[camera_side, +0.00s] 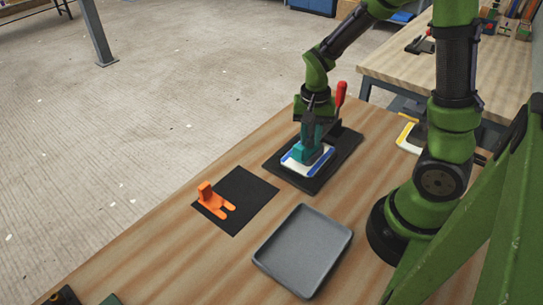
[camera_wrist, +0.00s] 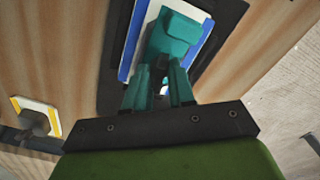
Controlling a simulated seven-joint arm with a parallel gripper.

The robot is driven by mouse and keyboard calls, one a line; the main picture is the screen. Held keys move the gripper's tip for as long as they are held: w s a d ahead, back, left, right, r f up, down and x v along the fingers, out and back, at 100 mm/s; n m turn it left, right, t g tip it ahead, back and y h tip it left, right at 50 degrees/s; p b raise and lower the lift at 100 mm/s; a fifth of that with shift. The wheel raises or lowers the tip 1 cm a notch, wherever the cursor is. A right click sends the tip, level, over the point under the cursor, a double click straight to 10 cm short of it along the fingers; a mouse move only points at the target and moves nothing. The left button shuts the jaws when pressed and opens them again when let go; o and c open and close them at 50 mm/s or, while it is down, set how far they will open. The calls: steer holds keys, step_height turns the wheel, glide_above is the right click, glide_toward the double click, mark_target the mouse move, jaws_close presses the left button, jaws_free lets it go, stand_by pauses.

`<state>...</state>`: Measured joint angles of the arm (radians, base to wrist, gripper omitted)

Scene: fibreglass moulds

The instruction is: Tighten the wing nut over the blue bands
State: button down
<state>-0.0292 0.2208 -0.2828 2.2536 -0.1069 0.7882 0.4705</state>
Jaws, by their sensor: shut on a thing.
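In the side view a white mould with blue bands (camera_side: 294,167) lies on a black base plate (camera_side: 327,176). A teal piece (camera_wrist: 178,32), which I take for the wing nut, stands over the white and blue-banded surface in the wrist view. My gripper (camera_side: 311,146) points down over the mould; its teal fingers (camera_wrist: 161,72) are shut on the teal piece. The fingers and piece have nearly the same colour, so the exact contact is hard to see. Thread and lower parts are hidden.
A red upright handle (camera_side: 341,94) stands close behind my gripper. An orange two-pronged piece (camera_side: 211,199) lies on a black mat (camera_side: 249,193). An empty grey tray (camera_side: 302,250) is in front. A yellow-banded mould (camera_side: 408,136) sits to the right, and shows in the wrist view (camera_wrist: 24,104).

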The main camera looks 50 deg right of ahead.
steer(key=m, duration=0.4)
steer(key=shift+m, duration=0.3)
steer(key=m, duration=0.5)
steer(key=shift+m, duration=0.3)
steer(key=m, duration=0.9)
steer(key=shift+m, duration=0.4)
steer(key=c, duration=0.9)
jaws_free()
steer(key=shift+c, duration=0.2)
